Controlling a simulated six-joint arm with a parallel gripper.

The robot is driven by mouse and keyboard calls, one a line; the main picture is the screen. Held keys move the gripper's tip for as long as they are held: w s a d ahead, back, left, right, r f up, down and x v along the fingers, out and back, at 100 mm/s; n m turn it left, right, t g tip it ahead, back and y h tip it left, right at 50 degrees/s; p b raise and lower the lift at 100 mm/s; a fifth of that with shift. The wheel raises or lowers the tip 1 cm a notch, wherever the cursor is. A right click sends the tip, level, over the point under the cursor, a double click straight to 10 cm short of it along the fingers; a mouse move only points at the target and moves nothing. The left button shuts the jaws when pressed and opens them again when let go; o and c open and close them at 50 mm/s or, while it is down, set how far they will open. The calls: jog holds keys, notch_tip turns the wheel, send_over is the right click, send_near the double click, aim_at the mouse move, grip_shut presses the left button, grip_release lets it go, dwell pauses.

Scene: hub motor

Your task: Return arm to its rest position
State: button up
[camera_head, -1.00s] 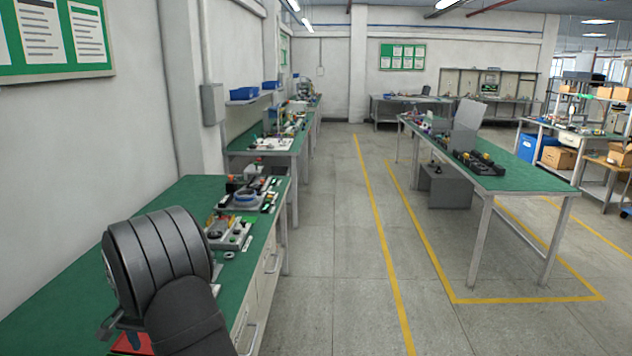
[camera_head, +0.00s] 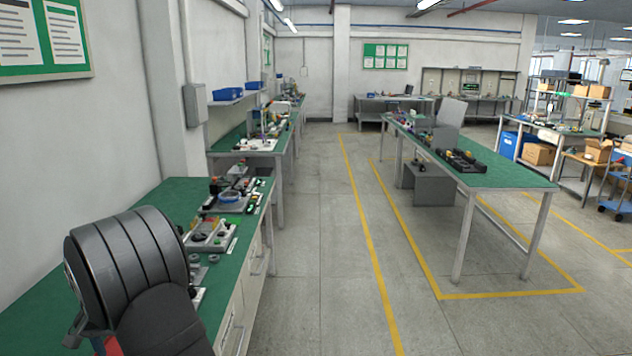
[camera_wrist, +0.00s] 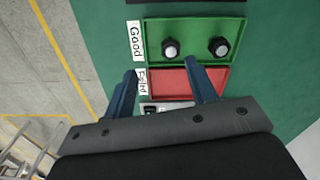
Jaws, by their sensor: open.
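My gripper (camera_wrist: 158,95) shows in the wrist view with its two blue fingers apart and nothing between them. It hangs above the green bench, over a red tray (camera_wrist: 205,83) marked with a "Failed"-like label that is partly covered. Beyond it lies a green tray (camera_wrist: 190,25) labelled "Good", with two dark round parts with pale tops (camera_wrist: 171,48) in it.
The green bench (camera_head: 190,188) carries grey fixtures with small parts (camera_head: 210,235). A wall stands close on the left. An open floor aisle (camera_head: 310,250) runs on the right, with another green-topped table (camera_head: 500,172) beyond it.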

jog(key=s+a+f+n, duration=0.3)
jog(key=s+a+f, duration=0.2)
jog(key=s+a, duration=0.4)
jog(key=shift+s+a+f, duration=0.15)
jog(key=shift+a+f, duration=0.05)
jog(key=shift+a, duration=0.45)
jog(key=w+d+r+m, duration=0.2)
jog(key=w+d+r, duration=0.1)
jog(key=w+d, duration=0.2)
jog(key=w+d+r+m, duration=0.2)
jog(key=w+d, duration=0.4)
jog(key=d, duration=0.3)
jog(key=shift+w+r, duration=0.3)
jog(key=shift+r, duration=0.2)
